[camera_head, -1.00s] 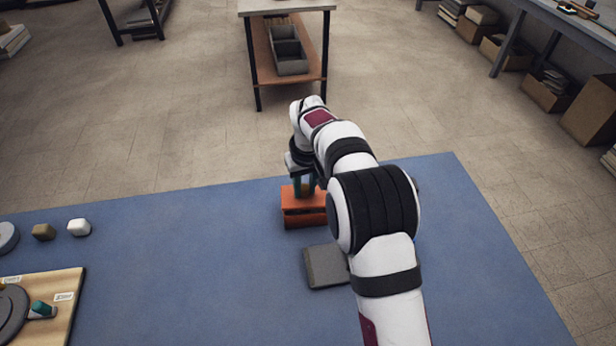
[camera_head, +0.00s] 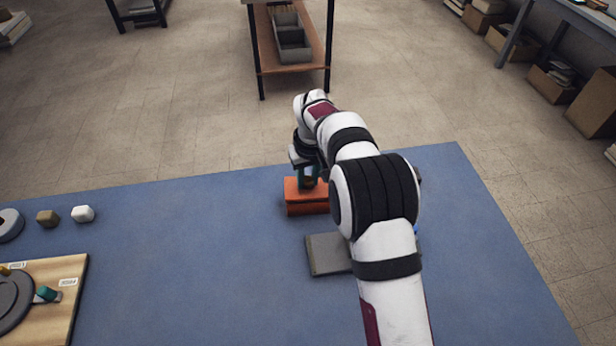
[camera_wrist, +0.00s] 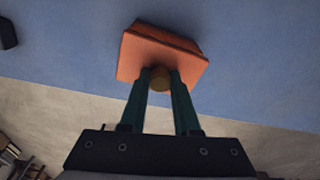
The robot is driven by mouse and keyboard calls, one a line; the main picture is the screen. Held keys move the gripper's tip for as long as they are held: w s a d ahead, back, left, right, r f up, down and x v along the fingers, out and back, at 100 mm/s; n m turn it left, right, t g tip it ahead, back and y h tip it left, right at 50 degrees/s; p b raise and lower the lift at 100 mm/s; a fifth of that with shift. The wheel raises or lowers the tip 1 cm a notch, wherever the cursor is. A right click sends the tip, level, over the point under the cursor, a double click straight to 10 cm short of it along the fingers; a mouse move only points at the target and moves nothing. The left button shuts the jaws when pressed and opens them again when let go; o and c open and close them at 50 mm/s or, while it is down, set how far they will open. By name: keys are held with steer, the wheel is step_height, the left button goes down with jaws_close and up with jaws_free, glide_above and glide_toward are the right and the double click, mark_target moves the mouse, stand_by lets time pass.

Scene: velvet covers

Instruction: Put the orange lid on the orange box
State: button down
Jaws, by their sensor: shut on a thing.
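The orange lid (camera_head: 293,186) sits over the orange box (camera_head: 305,208) near the far edge of the blue table cover, with no clear gap between them in the head view. The lid shows its top in the wrist view (camera_wrist: 135,57), with a round brown knob (camera_wrist: 159,82) at its middle. My gripper (camera_head: 307,183) is shut on the knob, one teal finger on each side. The box is mostly under the lid in the wrist view. My arm hides the right end of both in the head view.
A flat grey piece (camera_head: 325,254) lies just in front of the box, partly behind my arm. A wooden board (camera_head: 62,290) with a dark disc lies at the left. White (camera_head: 83,214) and brown (camera_head: 47,218) blocks lie behind it. The cover between is clear.

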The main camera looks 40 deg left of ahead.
steer(key=shift+f, duration=0.4)
stand_by(0.4)
steer(key=c, duration=0.6)
jaws_free()
steer(key=shift+o, duration=0.5)
steer(key=o, duration=0.4)
steer(key=shift+r, duration=3.55)
steer(key=shift+d, duration=0.1)
